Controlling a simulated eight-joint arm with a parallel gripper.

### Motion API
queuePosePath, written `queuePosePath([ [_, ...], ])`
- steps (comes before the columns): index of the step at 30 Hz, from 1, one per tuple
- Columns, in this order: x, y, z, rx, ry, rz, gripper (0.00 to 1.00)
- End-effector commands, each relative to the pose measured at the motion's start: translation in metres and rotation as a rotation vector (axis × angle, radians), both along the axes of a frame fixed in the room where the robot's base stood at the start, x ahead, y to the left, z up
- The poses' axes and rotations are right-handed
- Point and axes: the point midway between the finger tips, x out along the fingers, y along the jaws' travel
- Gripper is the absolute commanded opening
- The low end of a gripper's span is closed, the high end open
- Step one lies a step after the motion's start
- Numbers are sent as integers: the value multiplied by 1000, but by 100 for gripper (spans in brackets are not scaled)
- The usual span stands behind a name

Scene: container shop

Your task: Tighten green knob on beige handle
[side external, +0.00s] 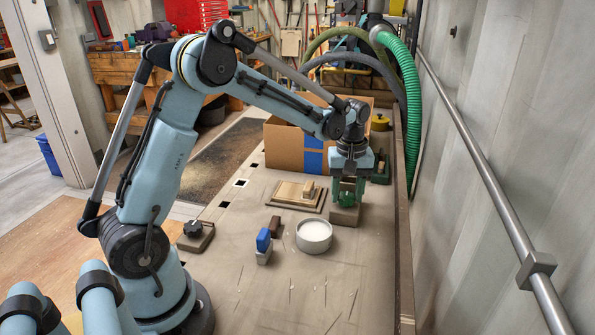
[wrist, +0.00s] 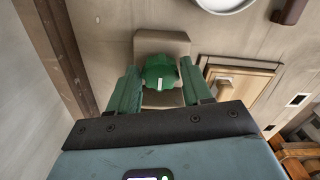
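The green knob (wrist: 160,72) is round with a white pointer line on top. It sits on a beige block-shaped base (wrist: 145,45), which also shows in the side external view (side external: 344,216). My gripper (wrist: 161,78) has its two green fingers on either side of the knob, close to its left and right edges. I cannot tell if they touch it. In the side external view my gripper (side external: 348,195) points down over the base, with the knob (side external: 348,199) between the fingers. No separate handle can be made out on the base.
A white round dish (side external: 314,235) stands left and nearer. A blue-topped block (side external: 264,241) and a dark brown block (side external: 275,226) are farther left. A wooden board (side external: 297,194) lies left of the base. A cardboard box (side external: 284,148) stands behind. The wall rail runs along the right.

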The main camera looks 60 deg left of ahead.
Motion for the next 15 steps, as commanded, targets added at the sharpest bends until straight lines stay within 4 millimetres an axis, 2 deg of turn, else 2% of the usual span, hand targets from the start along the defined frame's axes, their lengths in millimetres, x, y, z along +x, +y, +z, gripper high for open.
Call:
queuePosePath([
  [1,0,0,0,0,0,0,41],
  [6,0,0,0,0,0,0,15],
  [7,0,0,0,0,0,0,13],
  [15,0,0,0,0,0,-34,13],
])
